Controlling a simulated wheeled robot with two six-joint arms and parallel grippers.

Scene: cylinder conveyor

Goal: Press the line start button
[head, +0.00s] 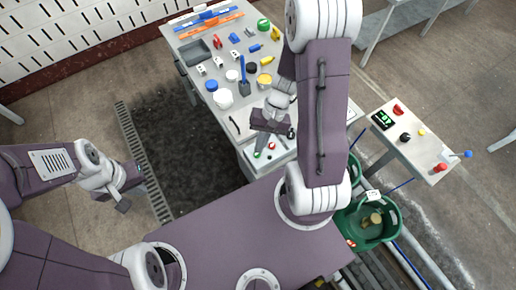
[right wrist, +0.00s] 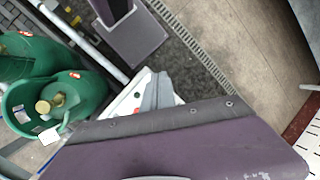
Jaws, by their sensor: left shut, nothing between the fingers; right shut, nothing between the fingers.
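A pale button panel (head: 281,157) sits at the near end of the long table, with a green button (head: 257,156) and a red button (head: 271,146). I cannot read any label saying which is line start. My right gripper (head: 262,143) is shut and empty, pointing down over this panel, its tip close to the green button. Whether it touches cannot be told. In the right wrist view the grey fingers (right wrist: 158,90) stand in front of the pale panel, with the buttons mostly hidden. My left gripper (head: 124,205) is at the left, shut and empty, over the floor.
The table (head: 190,60) holds several tools, cups and blocks. A separate console (head: 410,155) with a display, knobs and a red lever stands at the right. The dark floor mat (head: 190,150) is clear.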

